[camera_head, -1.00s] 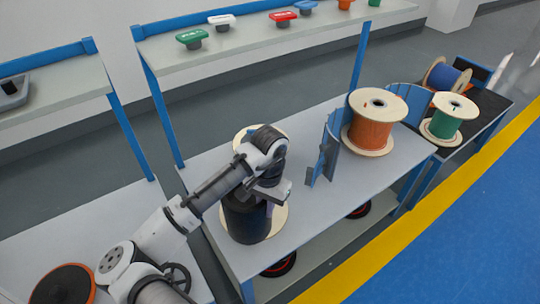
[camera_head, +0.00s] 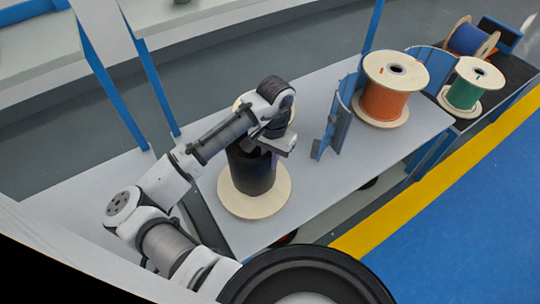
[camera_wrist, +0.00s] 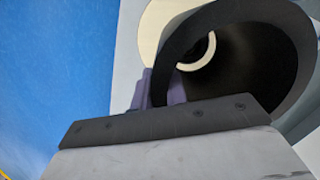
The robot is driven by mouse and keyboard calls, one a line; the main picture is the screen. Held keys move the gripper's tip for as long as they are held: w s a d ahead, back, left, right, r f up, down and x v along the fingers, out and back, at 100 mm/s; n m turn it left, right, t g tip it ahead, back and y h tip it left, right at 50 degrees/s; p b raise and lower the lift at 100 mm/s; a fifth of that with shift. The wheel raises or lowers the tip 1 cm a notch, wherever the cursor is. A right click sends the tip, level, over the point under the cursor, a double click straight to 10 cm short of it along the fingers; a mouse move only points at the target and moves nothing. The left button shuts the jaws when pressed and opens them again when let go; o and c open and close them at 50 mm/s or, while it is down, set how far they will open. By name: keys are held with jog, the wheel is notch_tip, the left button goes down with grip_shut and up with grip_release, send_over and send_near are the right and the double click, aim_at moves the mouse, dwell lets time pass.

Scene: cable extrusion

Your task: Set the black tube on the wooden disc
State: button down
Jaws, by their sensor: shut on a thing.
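The black tube (camera_head: 251,172) stands upright in my gripper (camera_head: 268,148), over the pale wooden disc (camera_head: 273,204) on the grey table. The disc shows in front of the tube's lower end and on both sides. I cannot tell whether the tube touches the disc. My gripper is shut on the tube's upper rim, with the purple fingers (camera_wrist: 160,92) at the rim in the wrist view. There I look into the tube's open top (camera_wrist: 245,60); a pale crescent shows at its bottom, and part of the disc (camera_wrist: 158,30) shows outside the wall.
A blue curved bracket (camera_head: 335,125) stands on the table to the right. Beyond it are an orange spool (camera_head: 385,98), a green spool (camera_head: 465,88) and a blue spool (camera_head: 468,40). Another pale disc (camera_head: 240,102) is partly hidden behind my arm. The table between tube and bracket is clear.

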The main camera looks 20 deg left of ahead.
jog(key=shift+f+b, duration=1)
jog(key=shift+f, duration=0.6)
jog(key=shift+s+p, duration=0.1)
jog(key=shift+p, duration=0.25)
jog(key=shift+f+b, duration=0.45)
jog(key=shift+f, duration=0.2)
jog(key=c, duration=1.7)
grip_release()
jog(key=r+p, duration=0.2)
jog(key=r, duration=0.1)
jog(key=r+p, duration=0.2)
jog(key=p, duration=0.1)
jog(key=w+r+p, duration=0.1)
jog(key=r+p, duration=0.1)
jog(key=r, duration=0.1)
jog(key=shift+r+p, duration=0.3)
jog(key=shift+p, duration=0.05)
jog(key=shift+w+d+r, duration=0.1)
jog(key=shift+w+r, duration=0.1)
jog(key=shift+r, duration=1.05)
